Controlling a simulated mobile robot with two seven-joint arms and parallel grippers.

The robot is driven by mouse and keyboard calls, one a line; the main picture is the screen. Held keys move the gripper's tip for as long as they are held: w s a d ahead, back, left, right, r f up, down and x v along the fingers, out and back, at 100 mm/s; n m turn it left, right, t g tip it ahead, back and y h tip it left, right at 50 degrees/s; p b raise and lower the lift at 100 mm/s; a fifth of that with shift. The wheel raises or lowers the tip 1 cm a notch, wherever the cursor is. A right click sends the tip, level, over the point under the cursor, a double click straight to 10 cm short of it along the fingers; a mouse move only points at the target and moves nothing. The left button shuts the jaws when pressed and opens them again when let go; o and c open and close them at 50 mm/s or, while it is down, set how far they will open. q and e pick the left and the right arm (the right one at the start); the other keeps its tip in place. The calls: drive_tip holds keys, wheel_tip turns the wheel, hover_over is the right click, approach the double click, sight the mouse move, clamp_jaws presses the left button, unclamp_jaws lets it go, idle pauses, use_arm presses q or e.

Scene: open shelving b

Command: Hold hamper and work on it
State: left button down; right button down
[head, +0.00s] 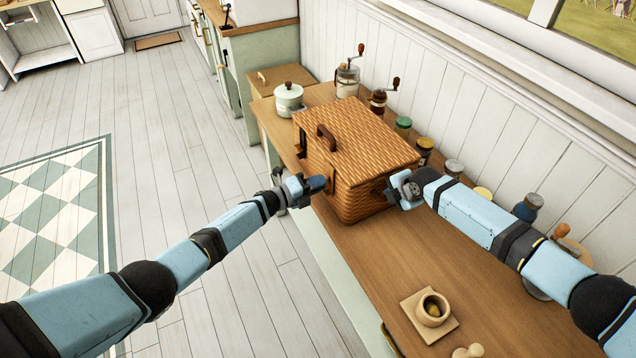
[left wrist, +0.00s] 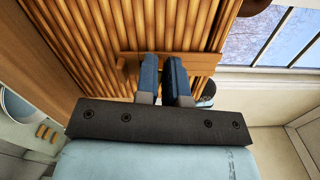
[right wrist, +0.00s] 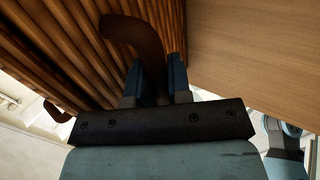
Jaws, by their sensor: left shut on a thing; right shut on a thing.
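The wicker hamper (head: 375,150) stands on the wooden counter with its lid down. A brown handle (head: 326,137) is on top of the lid. My left gripper (head: 316,184) is at the hamper's left face, its fingers shut on a wooden latch piece (left wrist: 203,59) there. What lies between these fingertips is mostly hidden. My right gripper (head: 393,192) is at the hamper's near right end. In the right wrist view its fingers (right wrist: 158,78) are shut around a curved brown side handle (right wrist: 130,32). The hamper's inside is hidden.
A lidded pot (head: 289,98) and a grinder (head: 347,78) stand behind the hamper. Several jars (head: 526,207) line the wall on the right. A mortar (head: 433,308) sits on a board at the near end. The counter (head: 385,255) between hamper and mortar is clear.

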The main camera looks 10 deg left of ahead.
use_arm(q)
drive_tip(key=shift+f+n, duration=0.1)
drive_tip(key=shift+n, duration=0.8)
drive_tip(key=c, duration=1.2)
unclamp_jaws()
drive_tip(key=v, duration=1.2)
